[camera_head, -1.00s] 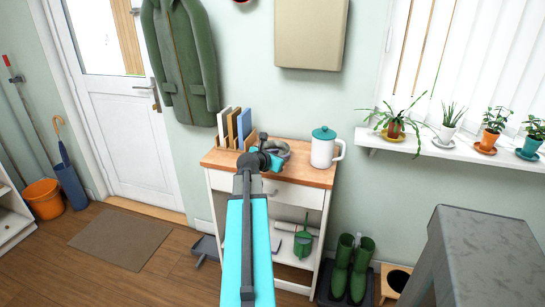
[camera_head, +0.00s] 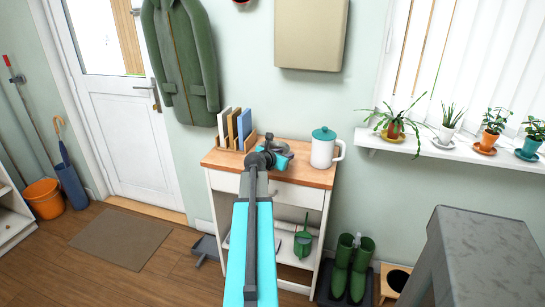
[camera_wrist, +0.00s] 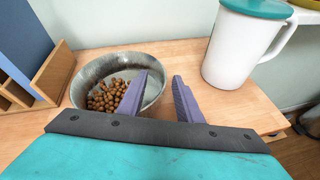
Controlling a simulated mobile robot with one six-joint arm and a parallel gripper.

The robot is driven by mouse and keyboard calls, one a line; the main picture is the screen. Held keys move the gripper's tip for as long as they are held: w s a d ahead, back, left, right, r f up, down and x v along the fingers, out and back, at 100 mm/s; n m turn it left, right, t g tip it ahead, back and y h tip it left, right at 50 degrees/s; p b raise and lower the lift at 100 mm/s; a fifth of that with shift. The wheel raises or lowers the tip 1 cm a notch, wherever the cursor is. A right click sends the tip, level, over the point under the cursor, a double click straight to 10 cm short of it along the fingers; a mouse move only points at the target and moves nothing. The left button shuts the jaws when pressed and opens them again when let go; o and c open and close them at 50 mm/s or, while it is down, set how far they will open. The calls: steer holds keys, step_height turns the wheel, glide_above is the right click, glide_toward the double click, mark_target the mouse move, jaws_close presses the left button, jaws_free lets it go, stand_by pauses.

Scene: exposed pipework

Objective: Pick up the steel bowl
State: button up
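The steel bowl (camera_wrist: 108,66) stands upright on the wooden top of the cabinet, with brown kibble (camera_wrist: 108,95) inside. My gripper (camera_wrist: 160,75) is open, with its two purple fingers apart. In the wrist view the left finger overlaps the bowl's right part, and the right finger is outside the rim over bare wood. The bowl's right rim shows between the fingers, and nothing is gripped. I cannot tell how high the fingertips are against the rim. In the head view my arm and gripper largely hide the bowl.
A white jug with a teal lid (camera_head: 323,147) stands right of the bowl; it also shows in the wrist view (camera_wrist: 240,45). A wooden rack with books (camera_head: 237,130) is on the left. The wall is close behind. The cabinet top (camera_head: 316,177) is clear at the front right.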

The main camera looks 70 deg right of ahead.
steer(key=shift+x, duration=1.1)
jaws_close()
